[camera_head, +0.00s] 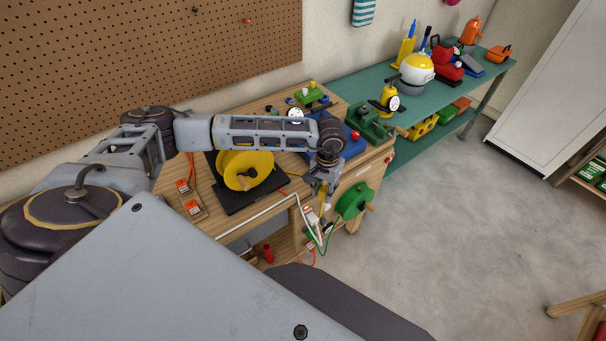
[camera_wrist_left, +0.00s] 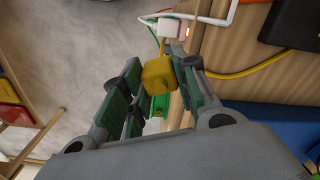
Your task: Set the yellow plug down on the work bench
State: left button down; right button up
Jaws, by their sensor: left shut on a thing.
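The yellow plug (camera_wrist_left: 160,80) is between the fingers of my left gripper (camera_wrist_left: 150,95) in the left wrist view. The gripper is shut on it. A yellow cord runs from the plug toward a white socket block (camera_wrist_left: 170,27) with a small red light. In the head view my left gripper (camera_head: 322,190) hangs at the front edge of the wooden work bench (camera_head: 268,106), and the plug is hard to make out there. My right gripper is in neither view.
A yellow cable reel (camera_head: 245,168) stands on a black board on the bench. Orange plugs (camera_head: 190,206) lie to its left. A green reel (camera_head: 352,202) is at the bench front, close to my left gripper. A teal bench (camera_head: 360,82) with tools adjoins behind.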

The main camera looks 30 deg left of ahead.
pick_arm(q)
jog(key=shift+s+f, duration=0.7)
jog(key=shift+s, duration=0.1)
jog(key=shift+s+d+f, duration=0.1)
jog(key=shift+s+f, duration=0.15)
jog(key=shift+f, duration=0.1)
jog(key=shift+w+r+n, duration=0.3)
jog(key=shift+w, duration=0.15)
jog(key=w+a+r+m, duration=0.3)
jog(key=a+r+m, duration=0.2)
jog(key=m, duration=0.6)
jog(key=w+a+r+m, duration=0.4)
jog(key=a+m, duration=0.3)
jog(key=m, duration=0.5)
jog(key=shift+a+r, duration=0.25)
jog(key=shift+r, duration=0.55)
dwell(1.2)
